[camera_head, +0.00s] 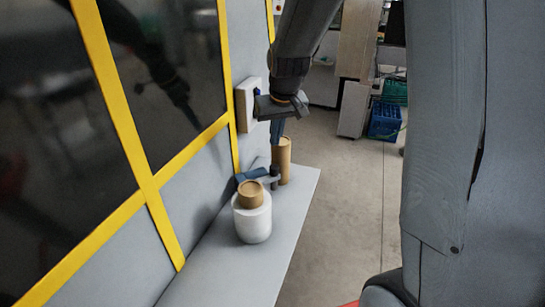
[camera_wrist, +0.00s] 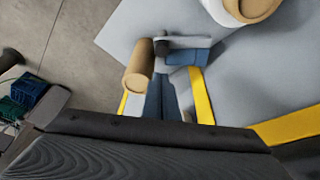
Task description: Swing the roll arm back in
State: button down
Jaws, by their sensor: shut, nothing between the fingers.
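The roll arm (camera_head: 250,174) shows in the head view as a blue piece and a short grey bar by a dark upright post (camera_head: 274,178), close to the machine's wall. In the wrist view the blue part of the roll arm (camera_wrist: 188,56) lies just past my fingertips. My gripper (camera_head: 276,142) points down above the post, with its fingers shut and empty. The fingers (camera_wrist: 162,78) also show in the wrist view. From these views I cannot tell whether they touch the arm.
A white roll with a brown core (camera_head: 252,222) stands on the grey shelf (camera_head: 225,275), nearer than the arm. A brown tube (camera_head: 284,158) stands close beside my fingers. The yellow-framed machine wall (camera_head: 190,205) bounds the left; open floor (camera_head: 345,210) lies right.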

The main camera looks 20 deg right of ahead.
jog(key=p+x, duration=0.2)
jog(key=x, duration=0.8)
jog(key=shift+d, duration=0.1)
dwell(0.4)
